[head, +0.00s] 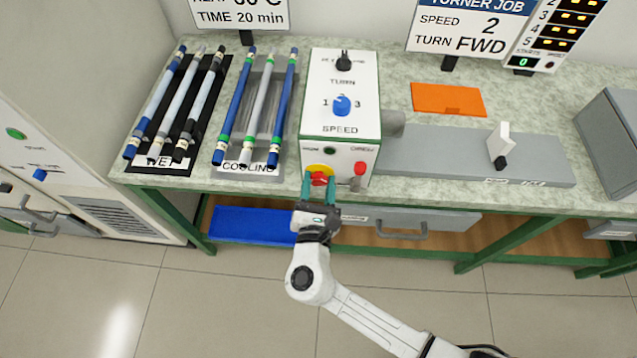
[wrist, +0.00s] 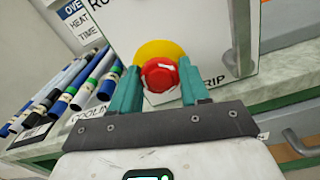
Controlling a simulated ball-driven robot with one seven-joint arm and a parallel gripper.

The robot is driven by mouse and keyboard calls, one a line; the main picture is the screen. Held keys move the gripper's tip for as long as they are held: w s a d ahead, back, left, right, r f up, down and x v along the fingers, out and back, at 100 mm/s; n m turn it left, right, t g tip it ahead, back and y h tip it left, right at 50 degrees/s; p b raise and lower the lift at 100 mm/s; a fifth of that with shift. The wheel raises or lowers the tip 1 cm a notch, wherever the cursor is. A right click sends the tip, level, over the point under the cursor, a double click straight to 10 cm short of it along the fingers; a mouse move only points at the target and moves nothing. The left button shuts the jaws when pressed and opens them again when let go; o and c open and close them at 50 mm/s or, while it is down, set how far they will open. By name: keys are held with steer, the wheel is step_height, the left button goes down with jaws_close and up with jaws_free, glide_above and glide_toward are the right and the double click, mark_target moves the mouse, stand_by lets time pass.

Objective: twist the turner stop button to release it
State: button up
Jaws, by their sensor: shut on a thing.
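The turner box (head: 341,105) is white and stands on the bench, with a blue speed knob (head: 342,105) and a black turn knob (head: 343,60) on its top. The red stop button (head: 319,179) on a yellow disc is low on its front face. In the wrist view, the stop button (wrist: 160,74) shows a white arrow mark, with the yellow disc (wrist: 157,49) behind it. My gripper (head: 320,186) is at the front of the box, its teal fingers shut on the stop button from both sides. In the wrist view my gripper (wrist: 160,88) partly covers the button's sides.
A red lever or button (head: 360,169) sits close right of the stop button. Rods lie in the wet rack (head: 165,160) and cooling rack (head: 250,171) to the left. An orange mat (head: 448,99) and a grey plate (head: 430,145) lie to the right. A drawer handle (head: 402,233) is below.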

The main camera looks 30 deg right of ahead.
steer(key=shift+c, duration=1)
steer(key=shift+f+b, duration=0.1)
steer(key=shift+b, duration=0.25)
steer(key=m+b, duration=0.3)
steer(key=shift+f, duration=0.15)
steer(key=m+b, duration=0.3)
steer(key=shift+m, duration=0.3)
steer(key=shift+d+r+m+b, duration=0.1)
steer(key=shift+r+m+b, duration=0.1)
steer(key=shift+m+b, duration=0.4)
steer(key=shift+r, duration=0.1)
steer(key=o, duration=1.1)
steer(key=shift+c, duration=0.2)
